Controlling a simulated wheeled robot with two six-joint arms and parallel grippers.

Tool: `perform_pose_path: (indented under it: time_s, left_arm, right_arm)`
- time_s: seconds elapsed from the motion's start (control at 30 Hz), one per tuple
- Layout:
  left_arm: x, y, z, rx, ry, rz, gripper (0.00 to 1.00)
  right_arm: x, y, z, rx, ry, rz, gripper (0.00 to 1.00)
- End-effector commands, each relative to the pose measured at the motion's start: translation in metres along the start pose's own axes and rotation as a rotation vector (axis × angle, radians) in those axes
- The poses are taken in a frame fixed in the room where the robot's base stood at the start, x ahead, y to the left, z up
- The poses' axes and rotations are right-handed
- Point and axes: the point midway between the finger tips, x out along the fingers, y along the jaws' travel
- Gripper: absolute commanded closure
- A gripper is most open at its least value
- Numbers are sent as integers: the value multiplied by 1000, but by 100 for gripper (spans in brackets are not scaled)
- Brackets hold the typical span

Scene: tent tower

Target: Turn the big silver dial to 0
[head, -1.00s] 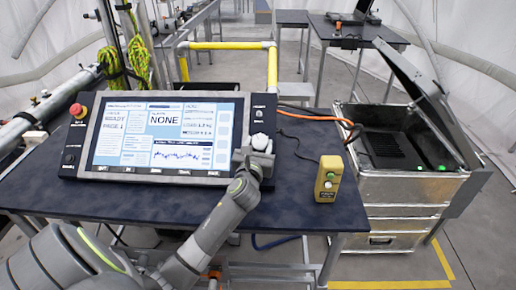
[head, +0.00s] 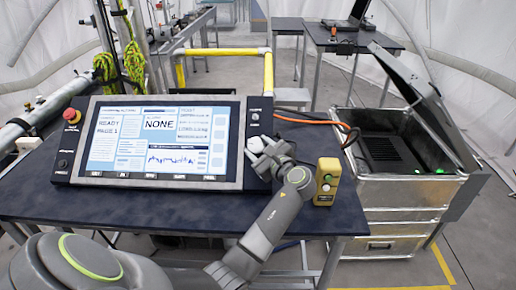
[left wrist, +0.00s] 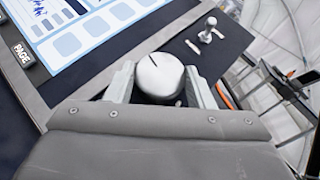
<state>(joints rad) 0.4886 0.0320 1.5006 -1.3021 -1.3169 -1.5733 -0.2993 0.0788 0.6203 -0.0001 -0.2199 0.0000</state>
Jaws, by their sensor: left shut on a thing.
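The big silver dial (left wrist: 160,78) sits on the right side of the console's dark frame and shows a short dark line on its top. My left gripper (left wrist: 160,88) has one finger on each side of the dial and is shut on it. The console screen (head: 158,138) shows "NONE" in a white box. My right gripper is not in view.
A small toggle (left wrist: 208,29) stands on the panel beyond the dial. A yellow button box (head: 326,182) stands on the dark table (head: 150,205), close right of my left wrist. A red emergency button (head: 72,115) is at the console's left. An open metal case (head: 400,190) stands at right.

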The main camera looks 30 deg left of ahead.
Motion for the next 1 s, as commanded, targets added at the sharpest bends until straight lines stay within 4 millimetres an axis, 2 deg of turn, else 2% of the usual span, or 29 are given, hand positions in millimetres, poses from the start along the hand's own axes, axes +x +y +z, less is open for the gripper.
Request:
perform_pose_path:
  time_s: [0.33,0.9,0.93,1.0]
  left_arm:
    - [0,-2,0,-82,-5,124,74]
    - [0,-2,-1,-97,-5,147,74]
    - [0,-2,-1,-97,-5,146,48]
    - [0,-2,-1,-97,-5,146,39]
  right_arm:
    - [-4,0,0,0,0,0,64]
    - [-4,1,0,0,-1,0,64]
    - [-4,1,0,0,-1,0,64]
    - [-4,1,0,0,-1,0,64]
